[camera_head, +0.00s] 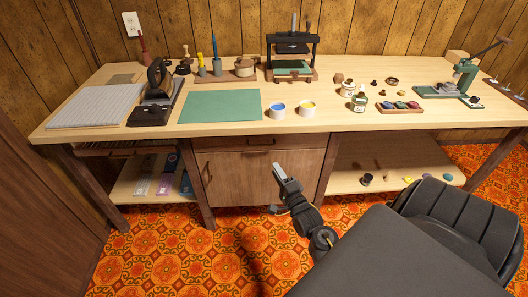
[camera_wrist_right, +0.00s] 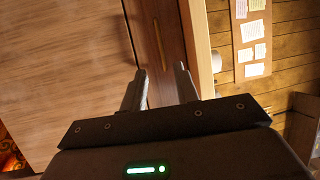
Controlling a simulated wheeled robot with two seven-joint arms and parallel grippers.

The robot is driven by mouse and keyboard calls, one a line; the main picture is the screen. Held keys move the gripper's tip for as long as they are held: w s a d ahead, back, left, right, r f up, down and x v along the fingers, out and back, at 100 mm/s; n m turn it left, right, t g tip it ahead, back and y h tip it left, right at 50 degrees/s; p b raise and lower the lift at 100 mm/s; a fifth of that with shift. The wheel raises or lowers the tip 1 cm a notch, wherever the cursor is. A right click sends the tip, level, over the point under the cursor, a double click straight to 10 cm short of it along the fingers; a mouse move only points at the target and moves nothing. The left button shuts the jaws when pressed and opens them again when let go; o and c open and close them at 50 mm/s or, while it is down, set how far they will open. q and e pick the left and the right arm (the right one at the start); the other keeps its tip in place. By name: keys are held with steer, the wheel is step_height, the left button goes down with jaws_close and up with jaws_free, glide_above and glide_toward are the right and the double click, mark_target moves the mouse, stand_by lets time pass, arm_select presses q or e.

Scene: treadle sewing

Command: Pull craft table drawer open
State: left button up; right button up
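The craft table's drawer (camera_head: 246,143) is a narrow brown front just under the light wood tabletop, above a cabinet door. My right gripper (camera_head: 279,170) is in front of the cabinet, appearing below and right of the handle. In the wrist view, turned sideways, its two fingers (camera_wrist_right: 161,88) stand apart with nothing between them. Contact with the drawer is not seen. My left gripper is not in view.
The cabinet door (camera_head: 250,178) is below the drawer. The tabletop (camera_head: 330,118) holds a green mat (camera_head: 220,106), two paint pots, a press (camera_head: 291,55) and several small tools. A table leg (camera_head: 326,165) stands right of the cabinet.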

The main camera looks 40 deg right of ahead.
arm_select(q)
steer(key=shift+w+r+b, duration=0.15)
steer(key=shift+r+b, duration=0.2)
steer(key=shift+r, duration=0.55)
arm_select(e)
step_height(320, 180, up, 2)
glide_above(264, 150)
steer(key=s+a, duration=0.4)
steer(key=shift+d, duration=0.25)
jaws_close()
